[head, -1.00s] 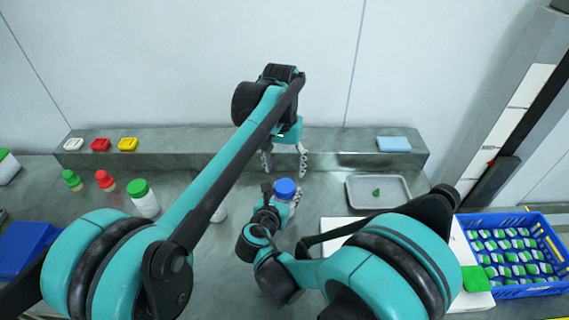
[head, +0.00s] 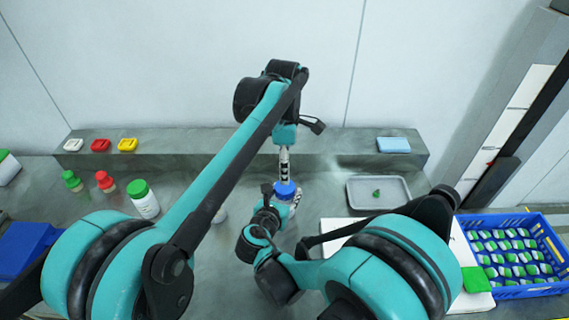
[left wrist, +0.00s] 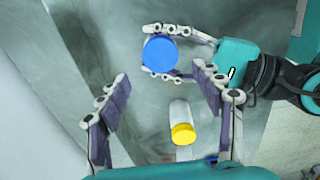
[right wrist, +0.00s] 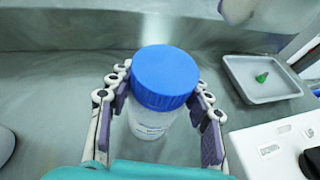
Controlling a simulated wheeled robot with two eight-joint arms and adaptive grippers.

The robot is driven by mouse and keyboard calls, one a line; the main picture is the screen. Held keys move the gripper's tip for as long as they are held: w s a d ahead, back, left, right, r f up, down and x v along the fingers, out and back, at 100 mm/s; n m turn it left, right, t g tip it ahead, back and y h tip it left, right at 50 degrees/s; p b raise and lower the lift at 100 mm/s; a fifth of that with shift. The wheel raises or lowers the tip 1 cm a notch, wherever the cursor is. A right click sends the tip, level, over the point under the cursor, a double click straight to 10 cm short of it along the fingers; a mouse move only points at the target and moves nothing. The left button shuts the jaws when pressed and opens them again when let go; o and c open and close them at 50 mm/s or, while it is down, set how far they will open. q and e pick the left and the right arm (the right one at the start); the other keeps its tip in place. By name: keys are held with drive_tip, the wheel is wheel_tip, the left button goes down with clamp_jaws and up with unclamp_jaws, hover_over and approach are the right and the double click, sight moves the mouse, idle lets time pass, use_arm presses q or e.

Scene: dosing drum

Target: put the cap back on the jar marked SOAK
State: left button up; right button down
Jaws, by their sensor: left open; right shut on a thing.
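A white jar (right wrist: 150,120) with a blue cap (right wrist: 165,75) is between the fingers of my right gripper (right wrist: 160,92), which is shut on it. The cap sits on top of the jar; whether it is screwed down I cannot tell. The jar's label is too small to read. The blue cap also shows in the head view (head: 284,187) and the left wrist view (left wrist: 160,54). My left gripper (left wrist: 160,90) is open and empty, above the capped jar, with a finger seen edge-on in the head view.
A yellow-capped jar (left wrist: 182,122) stands nearby. A green-capped jar (head: 143,200) and small red-capped (head: 106,181) and green-capped (head: 72,180) bottles stand left. A grey tray (head: 378,205) holds a small green thing. A blue crate (head: 545,232) stands right. A raised ledge (head: 220,145) runs behind.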

sight(285, 186)
use_arm(q)
drive_tip(key=shift+f, duration=0.1)
drive_tip(key=shift+f, duration=3.95)
drive_tip(key=c, duration=1.2)
drive_tip(key=m, duration=0.6)
drive_tip(key=shift+m, duration=0.3)
drive_tip(key=shift+w, duration=0.1)
drive_tip(key=o, duration=1.3)
drive_tip(key=shift+c, duration=0.2)
